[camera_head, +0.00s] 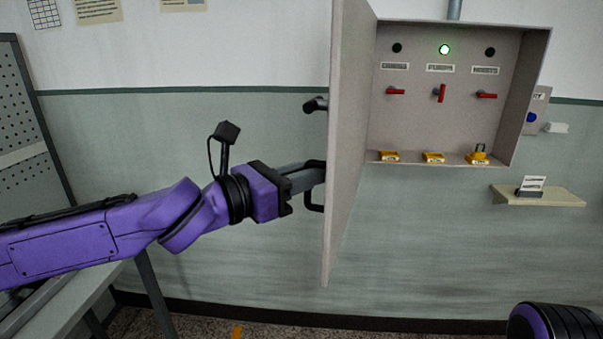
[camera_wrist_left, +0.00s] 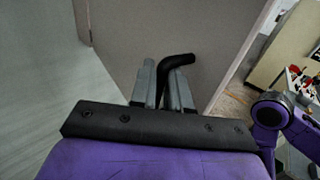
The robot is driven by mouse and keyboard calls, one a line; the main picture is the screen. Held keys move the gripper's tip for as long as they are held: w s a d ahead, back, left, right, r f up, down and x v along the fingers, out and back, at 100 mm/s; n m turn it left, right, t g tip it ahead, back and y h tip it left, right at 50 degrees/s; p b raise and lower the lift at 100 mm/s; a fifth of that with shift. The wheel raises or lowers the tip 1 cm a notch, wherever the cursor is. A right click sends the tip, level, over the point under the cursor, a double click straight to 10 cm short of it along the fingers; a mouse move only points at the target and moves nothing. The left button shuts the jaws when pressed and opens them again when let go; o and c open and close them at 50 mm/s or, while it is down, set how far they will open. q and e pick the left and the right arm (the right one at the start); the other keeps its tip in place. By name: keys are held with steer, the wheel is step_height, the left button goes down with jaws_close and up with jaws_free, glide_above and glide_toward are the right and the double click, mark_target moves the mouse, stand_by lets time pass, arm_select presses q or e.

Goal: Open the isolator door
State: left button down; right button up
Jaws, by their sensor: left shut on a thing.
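The isolator door (camera_head: 346,130) stands swung out from the grey isolator box (camera_head: 535,75), seen nearly edge-on, and the inside of the box is in view. The door's face also fills the middle of the left wrist view (camera_wrist_left: 130,45). My left gripper (camera_head: 318,176) is at the black door handle (camera_head: 314,202), on the door's left side. In the left wrist view its fingers are shut on the handle (camera_wrist_left: 180,60). A black knob (camera_head: 316,104) sits higher on the door. My right gripper is not in view; a purple and black part of mine shows at the lower right.
Inside the box are three red switches (camera_head: 440,93), a lit green lamp (camera_head: 444,49) and yellow padlocks (camera_head: 433,157) on the bottom ledge. A small shelf (camera_head: 540,196) is on the wall to the right. A perforated panel (camera_head: 25,130) and a table (camera_head: 75,295) stand at the left.

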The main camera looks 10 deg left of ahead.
arm_select(q)
steer(key=shift+a+r, duration=0.1)
steer(key=shift+r, duration=0.1)
steer(key=c, duration=1.3)
jaws_free()
steer(key=shift+w, duration=0.25)
steer(key=p+v, duration=0.2)
steer(key=v, duration=0.8)
steer(key=shift+s+f, duration=0.15)
steer(key=shift+s, duration=0.1)
steer(key=shift+a, duration=0.1)
